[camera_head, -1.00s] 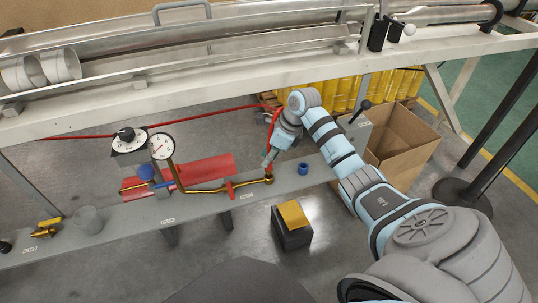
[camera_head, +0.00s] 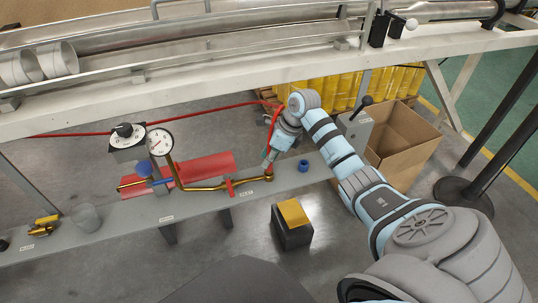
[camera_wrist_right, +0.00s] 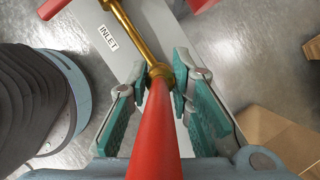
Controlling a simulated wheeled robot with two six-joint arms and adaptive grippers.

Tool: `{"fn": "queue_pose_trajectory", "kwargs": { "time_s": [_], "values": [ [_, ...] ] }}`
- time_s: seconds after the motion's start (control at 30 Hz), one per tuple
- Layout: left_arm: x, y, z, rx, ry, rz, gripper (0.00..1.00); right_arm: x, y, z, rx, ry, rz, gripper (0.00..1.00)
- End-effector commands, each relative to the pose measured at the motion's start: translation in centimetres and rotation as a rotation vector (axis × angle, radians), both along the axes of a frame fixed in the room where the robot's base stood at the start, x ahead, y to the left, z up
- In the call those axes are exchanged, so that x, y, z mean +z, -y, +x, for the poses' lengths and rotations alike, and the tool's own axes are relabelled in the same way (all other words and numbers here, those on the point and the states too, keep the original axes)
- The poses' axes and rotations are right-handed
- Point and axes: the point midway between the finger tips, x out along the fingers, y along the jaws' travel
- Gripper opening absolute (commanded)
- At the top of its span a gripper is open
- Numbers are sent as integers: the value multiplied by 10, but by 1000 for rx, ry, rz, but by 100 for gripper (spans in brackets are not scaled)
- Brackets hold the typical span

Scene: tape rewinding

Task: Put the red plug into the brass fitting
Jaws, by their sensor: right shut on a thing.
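My right gripper (camera_head: 268,156) is low over the right end of the brass pipe in the head view. In the right wrist view its teal-padded fingers (camera_wrist_right: 160,98) stand on both sides of the red plug (camera_wrist_right: 155,135) and are shut on it. The plug's narrow far end lines up with the ring of the brass fitting (camera_wrist_right: 160,71) and seems to meet it. I cannot tell how deep it sits. The fitting also shows in the head view (camera_head: 268,177), just below the fingertips. My left gripper is out of view.
The grey bench (camera_head: 205,200) carries a gauge (camera_head: 159,142), a black knob (camera_head: 125,131), a blue cap (camera_head: 303,165) and a grey cup (camera_head: 86,217). A red hose (camera_head: 190,121) runs behind. A cardboard box (camera_head: 405,150) stands right; a black box (camera_head: 293,228) stands in front.

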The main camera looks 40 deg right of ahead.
Motion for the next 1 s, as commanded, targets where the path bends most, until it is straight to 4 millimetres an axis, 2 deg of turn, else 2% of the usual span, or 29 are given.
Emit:
{"fn": "queue_pose_trajectory", "kwargs": {
  "time_s": [0.77, 0.8, 0.9, 1.0],
  "values": [
    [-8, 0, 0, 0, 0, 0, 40, -11, 0, -1, 0, -2, 1, 0],
    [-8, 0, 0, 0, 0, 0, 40, -11, 0, -1, 0, -3, 1, 26],
    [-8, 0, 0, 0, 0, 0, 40, -11, 0, 0, 0, -2, 1, 42],
    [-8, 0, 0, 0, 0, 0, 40, -11, 0, 0, 0, -1, 0, 43]
  ]
}}
